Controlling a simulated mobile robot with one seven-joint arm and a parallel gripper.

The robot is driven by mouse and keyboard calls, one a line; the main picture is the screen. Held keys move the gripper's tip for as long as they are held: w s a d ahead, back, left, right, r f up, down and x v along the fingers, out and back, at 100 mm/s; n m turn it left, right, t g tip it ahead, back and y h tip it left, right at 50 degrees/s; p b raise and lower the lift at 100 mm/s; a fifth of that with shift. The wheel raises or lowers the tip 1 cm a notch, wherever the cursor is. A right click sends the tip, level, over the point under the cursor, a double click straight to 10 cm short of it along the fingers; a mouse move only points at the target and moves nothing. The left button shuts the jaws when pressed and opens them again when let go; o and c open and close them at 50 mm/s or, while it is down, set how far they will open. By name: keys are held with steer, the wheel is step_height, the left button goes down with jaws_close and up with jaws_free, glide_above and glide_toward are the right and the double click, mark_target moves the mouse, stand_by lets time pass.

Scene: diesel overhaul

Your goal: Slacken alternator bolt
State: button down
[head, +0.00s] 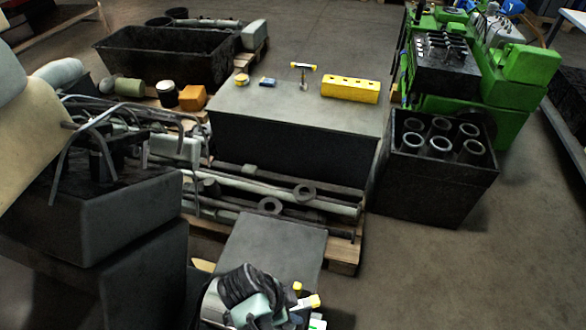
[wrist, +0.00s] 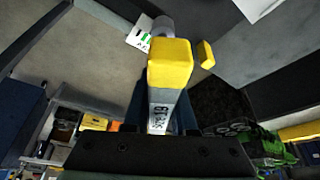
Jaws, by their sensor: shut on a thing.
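My gripper (wrist: 162,126) is shut on a tool with a yellow block-shaped end (wrist: 170,62) and a pale grey shaft with dark lettering. The tool sticks straight out from between the jaws. In the head view my wrist is at the bottom edge, and the tool's yellow end (head: 313,301) shows beside it. The green engine (head: 530,64) stands at the far right, well away from my gripper. The alternator bolt cannot be made out in either view.
A grey-topped bench (head: 285,105) carries a yellow block with holes (head: 350,89), a yellow-handled T-shaped tool (head: 303,68) and small items. A black crate with several cylinder liners (head: 440,180) stands before the engine. Pallets of pipes lie ahead. Bare floor is at right.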

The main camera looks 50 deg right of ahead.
steer(key=shift+f, duration=0.35)
steer(key=shift+f+b, duration=0.75)
steer(key=shift+f, duration=0.15)
steer(key=shift+r+n+p, duration=0.3)
steer(key=shift+n+p, duration=0.2)
steer(key=shift+p, duration=0.1)
steer(key=shift+r+n+t+h+p, duration=0.1)
steer(key=shift+n+t+h+p, duration=0.25)
steer(key=shift+n+p, duration=0.3)
steer(key=n, duration=0.1)
steer(key=n+t+p, duration=0.1)
steer(key=n, duration=0.1)
steer(key=n+p, duration=0.1)
steer(key=shift+w+n+t, duration=0.25)
steer(key=shift+n+t, duration=0.1)
steer(key=n, duration=0.1)
steer(key=n+t+p, duration=0.1)
steer(key=n, duration=0.1)
steer(key=shift+w+n+t+p, duration=0.25)
steer(key=shift+n+t+p, duration=0.05)
steer(key=shift+n+p, duration=0.1)
steer(key=n, duration=0.2)
steer(key=n+t+p, duration=0.1)
steer(key=n, duration=0.1)
steer(key=n+t+y, duration=0.1)
steer(key=n, duration=0.1)
steer(key=shift+w+f+p, duration=0.2)
steer(key=shift+w+p, duration=0.1)
steer(key=shift+p, duration=0.1)
